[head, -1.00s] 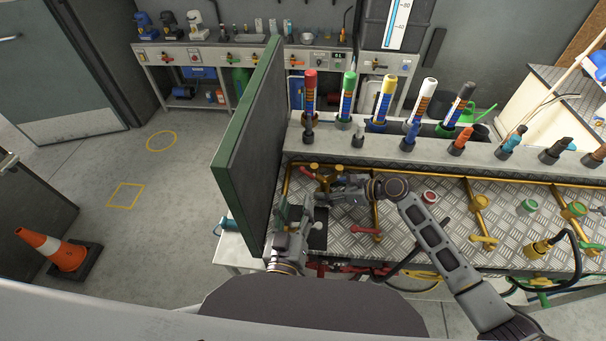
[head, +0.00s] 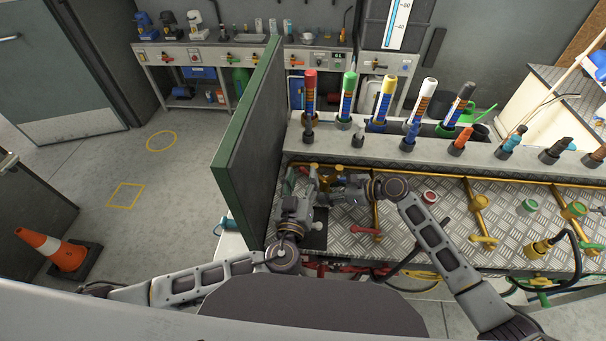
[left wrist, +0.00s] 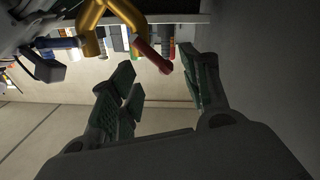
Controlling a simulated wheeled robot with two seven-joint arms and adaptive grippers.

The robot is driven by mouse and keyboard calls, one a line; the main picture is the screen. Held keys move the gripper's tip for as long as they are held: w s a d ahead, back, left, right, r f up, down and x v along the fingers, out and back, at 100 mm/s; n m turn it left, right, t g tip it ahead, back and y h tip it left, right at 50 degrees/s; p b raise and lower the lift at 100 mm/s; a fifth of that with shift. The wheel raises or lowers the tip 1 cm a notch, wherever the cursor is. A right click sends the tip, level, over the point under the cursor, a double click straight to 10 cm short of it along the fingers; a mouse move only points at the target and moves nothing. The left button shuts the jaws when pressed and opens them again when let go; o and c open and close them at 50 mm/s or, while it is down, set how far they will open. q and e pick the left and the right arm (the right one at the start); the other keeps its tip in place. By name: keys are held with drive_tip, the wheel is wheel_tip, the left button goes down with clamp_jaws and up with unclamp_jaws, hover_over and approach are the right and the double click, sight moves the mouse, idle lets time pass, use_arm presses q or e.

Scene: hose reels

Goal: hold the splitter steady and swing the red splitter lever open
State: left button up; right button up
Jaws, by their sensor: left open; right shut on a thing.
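The gold splitter (left wrist: 125,12) is at the top of the left wrist view, with two branches. The red splitter lever (left wrist: 152,54) hangs from its right branch, just beyond my left fingertips. A blue lever (left wrist: 57,43) is at the other branch. My left gripper (left wrist: 158,82) is open, its green-padded fingers spread to either side below the red lever, apart from it. In the head view my left gripper (head: 302,180) is beside the green-edged panel and covers part of the splitter. My right gripper (head: 334,188) is shut on the splitter from the right; the contact is mostly hidden.
The tall green-edged panel (head: 243,140) stands close to the left of my left gripper. Gold pipes (head: 480,200) and red valve handles (head: 366,231) are on the tread-plate bench (head: 410,240). A row of coloured markers (head: 387,100) stands behind.

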use_arm(q)
drive_tip(key=shift+w, duration=0.8)
